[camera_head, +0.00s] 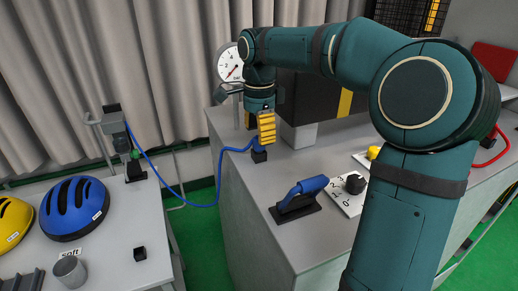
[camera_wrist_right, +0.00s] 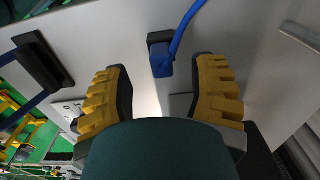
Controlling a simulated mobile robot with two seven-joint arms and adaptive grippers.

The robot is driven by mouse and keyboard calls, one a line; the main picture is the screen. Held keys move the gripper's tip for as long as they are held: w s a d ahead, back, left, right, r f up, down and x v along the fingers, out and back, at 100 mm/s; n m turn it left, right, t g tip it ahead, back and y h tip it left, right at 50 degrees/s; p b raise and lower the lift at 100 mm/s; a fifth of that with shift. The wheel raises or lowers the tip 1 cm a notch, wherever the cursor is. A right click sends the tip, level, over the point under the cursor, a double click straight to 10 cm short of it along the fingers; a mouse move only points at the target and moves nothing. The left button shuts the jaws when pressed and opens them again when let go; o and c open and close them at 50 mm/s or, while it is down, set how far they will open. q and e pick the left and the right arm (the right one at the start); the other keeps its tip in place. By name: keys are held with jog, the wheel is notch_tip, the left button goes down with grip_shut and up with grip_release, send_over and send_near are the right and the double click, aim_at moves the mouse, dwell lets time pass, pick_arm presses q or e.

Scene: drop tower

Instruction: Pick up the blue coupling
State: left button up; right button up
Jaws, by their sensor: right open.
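The blue coupling (camera_wrist_right: 161,62) sits at the end of a blue hose, against a small black block (camera_wrist_right: 160,40) on the grey bench top. In the head view, the black block (camera_head: 259,156) shows just below my right gripper (camera_head: 267,140), and the coupling is mostly hidden there. My right gripper is open, with its yellow ribbed fingers pointing down. In the right wrist view, the coupling lies between the two fingers of the gripper (camera_wrist_right: 163,68), apart from both. My left gripper is not in view.
The blue hose (camera_head: 200,205) hangs across the gap to a grey fitting (camera_head: 113,125) on the left table. A blue-handled lever (camera_head: 302,190) stands on the bench to the right. A pressure gauge (camera_head: 230,66) and dark box (camera_head: 302,100) stand behind.

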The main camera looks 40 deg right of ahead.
aim_at(259, 148)
notch_tip(259, 148, down, 3)
jog(key=shift+w+d+b, duration=0.1)
jog(key=shift+b, duration=0.25)
jog(key=shift+r, duration=0.1)
jog(key=c, duration=0.9)
jog(key=shift+c, duration=0.2)
